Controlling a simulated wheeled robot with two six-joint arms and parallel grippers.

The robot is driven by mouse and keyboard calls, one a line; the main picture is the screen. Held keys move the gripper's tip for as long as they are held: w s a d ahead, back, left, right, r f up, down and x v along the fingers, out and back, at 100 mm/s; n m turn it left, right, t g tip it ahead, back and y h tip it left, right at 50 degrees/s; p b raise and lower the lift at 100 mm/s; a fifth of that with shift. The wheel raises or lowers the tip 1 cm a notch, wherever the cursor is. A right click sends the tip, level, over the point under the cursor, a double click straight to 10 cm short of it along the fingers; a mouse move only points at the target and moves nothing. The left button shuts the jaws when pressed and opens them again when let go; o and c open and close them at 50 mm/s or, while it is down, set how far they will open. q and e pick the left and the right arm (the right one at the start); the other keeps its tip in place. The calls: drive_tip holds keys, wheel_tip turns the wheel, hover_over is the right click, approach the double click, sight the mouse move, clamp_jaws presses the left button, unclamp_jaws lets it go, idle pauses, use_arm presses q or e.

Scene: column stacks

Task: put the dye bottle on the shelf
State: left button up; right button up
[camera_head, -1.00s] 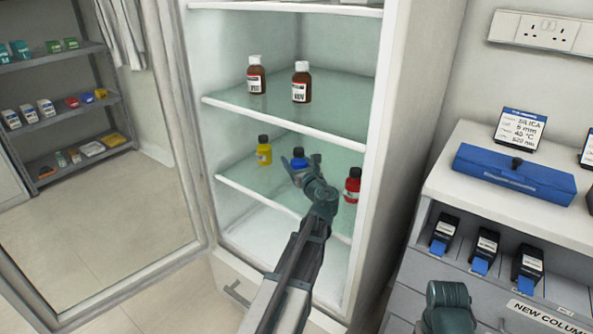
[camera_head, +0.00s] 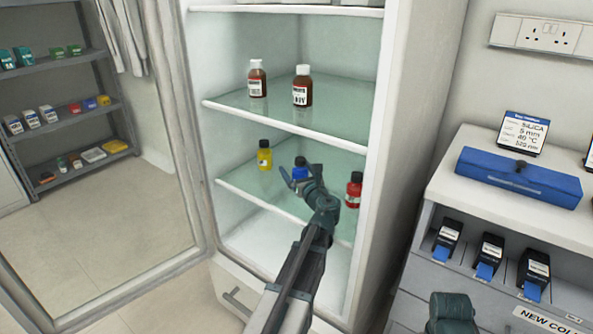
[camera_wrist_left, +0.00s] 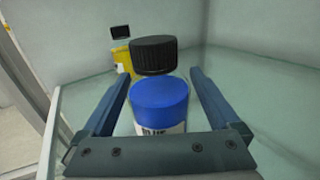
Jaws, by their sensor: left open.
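A blue dye bottle (camera_head: 300,169) with a black cap stands on the lower glass shelf (camera_head: 240,182) of the open cabinet. My left gripper (camera_head: 298,177) reaches in from the front and hides the lower part of this bottle. In the left wrist view the blue bottle (camera_wrist_left: 160,98) is upright between the two open fingers (camera_wrist_left: 158,92), with a gap visible on each side. A yellow bottle (camera_head: 264,158) stands to its left and a red bottle (camera_head: 353,190) to its right. The yellow one also shows behind it in the wrist view (camera_wrist_left: 122,57).
Two brown bottles, one (camera_head: 257,82) left and one (camera_head: 302,90) right, stand on the upper shelf (camera_head: 285,127). The open glass door frame (camera_head: 183,120) is at left. A counter with a blue case (camera_head: 518,178) is at right.

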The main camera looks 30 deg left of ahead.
sight(300, 173)
use_arm(q)
drive_tip(key=shift+s+d+r, duration=0.1)
drive_tip(key=shift+r, duration=0.1)
drive_tip(key=v, duration=0.7)
drive_tip(key=shift+s+d, duration=0.1)
drive_tip(key=shift+d, duration=0.05)
drive_tip(key=shift+f, duration=0.1)
